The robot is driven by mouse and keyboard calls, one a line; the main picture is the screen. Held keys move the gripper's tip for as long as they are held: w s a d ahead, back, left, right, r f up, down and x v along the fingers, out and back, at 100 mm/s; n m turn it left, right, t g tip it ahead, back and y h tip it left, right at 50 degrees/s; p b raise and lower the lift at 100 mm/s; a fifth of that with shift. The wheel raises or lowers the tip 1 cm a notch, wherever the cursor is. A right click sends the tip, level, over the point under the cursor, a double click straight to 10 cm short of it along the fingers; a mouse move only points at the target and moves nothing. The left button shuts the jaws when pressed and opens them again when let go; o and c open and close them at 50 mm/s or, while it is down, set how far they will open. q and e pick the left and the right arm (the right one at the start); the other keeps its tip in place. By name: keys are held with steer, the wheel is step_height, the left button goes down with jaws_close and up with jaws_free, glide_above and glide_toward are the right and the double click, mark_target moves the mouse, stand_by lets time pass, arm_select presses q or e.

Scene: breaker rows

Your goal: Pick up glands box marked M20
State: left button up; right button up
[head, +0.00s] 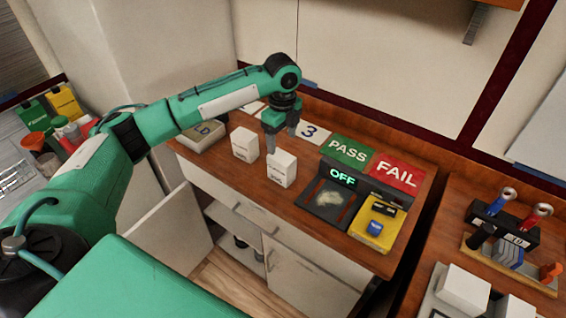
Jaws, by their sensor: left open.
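Two small white boxes stand upright on the wooden counter, a left white box (245,145) and a right white box (282,169). Their faces carry faint print that is too small to read, so I cannot tell which is marked M20. My left gripper (280,141) is open and empty, pointing down. In the picture its fingers are just above and behind the right white box, and right of the left white box. I cannot tell the exact height gap. My right gripper is not in view.
A low labelled box (203,133) lies at the counter's left. A card marked 3 (312,133), a green PASS card (348,150) and a red FAIL card (397,173) lie behind. A dark device reading OFF (342,175) and a yellow unit (376,222) stand to the right.

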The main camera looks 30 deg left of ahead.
mark_target(281, 157)
arm_select(q)
step_height(281, 157, down, 3)
steer(key=shift+w+f, duration=0.1)
steer(key=shift+f, duration=0.05)
steer(key=shift+f+p, duration=0.55)
steer(key=shift+p, duration=0.1)
steer(key=f, duration=0.2)
steer(key=f+p, duration=0.1)
steer(key=shift+s+f, duration=0.25)
steer(key=shift+f, duration=0.35)
steer(key=c, duration=1.2)
steer(key=shift+o, duration=0.2)
